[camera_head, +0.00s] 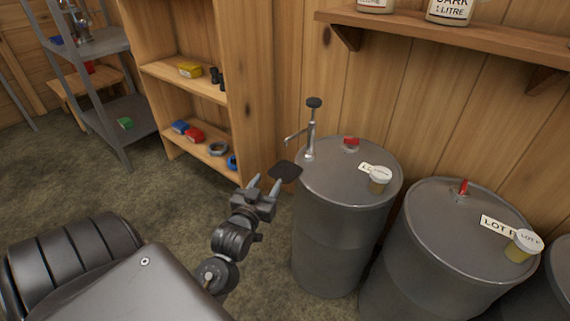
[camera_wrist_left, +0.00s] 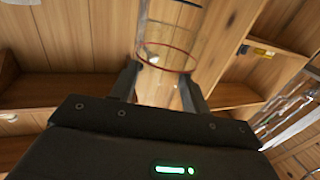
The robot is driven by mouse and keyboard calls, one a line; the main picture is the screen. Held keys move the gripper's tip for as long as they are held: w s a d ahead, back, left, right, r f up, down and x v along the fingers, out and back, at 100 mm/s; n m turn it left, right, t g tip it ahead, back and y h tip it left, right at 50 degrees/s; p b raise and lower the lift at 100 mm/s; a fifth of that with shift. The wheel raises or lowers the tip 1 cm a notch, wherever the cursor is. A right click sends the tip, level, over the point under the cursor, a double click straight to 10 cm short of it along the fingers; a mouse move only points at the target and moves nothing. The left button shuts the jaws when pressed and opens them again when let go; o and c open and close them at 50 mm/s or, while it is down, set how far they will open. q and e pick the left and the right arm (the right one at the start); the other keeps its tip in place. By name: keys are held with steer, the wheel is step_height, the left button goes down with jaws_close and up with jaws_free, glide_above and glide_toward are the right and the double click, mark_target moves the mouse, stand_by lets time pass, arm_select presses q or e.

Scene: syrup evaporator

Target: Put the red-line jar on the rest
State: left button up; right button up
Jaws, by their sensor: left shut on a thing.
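My left gripper (camera_head: 264,183) is in the lower middle of the head view, in front of the first drum and left of it. In the left wrist view its two fingers (camera_wrist_left: 163,82) are shut on the clear red-line jar (camera_wrist_left: 172,32), which has a thin red ring round it. I cannot make out the clear jar in the head view. A small dark flat plate (camera_head: 285,171), which may be the rest, sticks out beside the first drum below the pump spout, just beyond my left fingertips. My right gripper is not in view.
The first grey drum (camera_head: 318,225) carries a hand pump (camera_head: 312,128), a red cap (camera_head: 351,143) and a small capped sample jar (camera_head: 379,181). A second drum (camera_head: 425,260) stands to its right. A wooden shelf unit (camera_head: 250,100) stands behind. A wall shelf (camera_head: 460,38) holds labelled bottles.

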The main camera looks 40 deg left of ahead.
arm_select(q)
steer(key=x, duration=1)
steer(key=shift+a, duration=0.1)
steer(key=shift+w+a, duration=0.1)
steer(key=shift+w, duration=0.35)
steer(key=x, duration=0.4)
steer(key=shift+b, duration=0.3)
steer(key=shift+f, duration=0.8)
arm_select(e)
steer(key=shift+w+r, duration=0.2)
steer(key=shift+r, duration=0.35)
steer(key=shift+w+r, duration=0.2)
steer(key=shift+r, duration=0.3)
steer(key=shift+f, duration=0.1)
arm_select(q)
steer(key=o, duration=1)
steer(key=shift+f, duration=0.15)
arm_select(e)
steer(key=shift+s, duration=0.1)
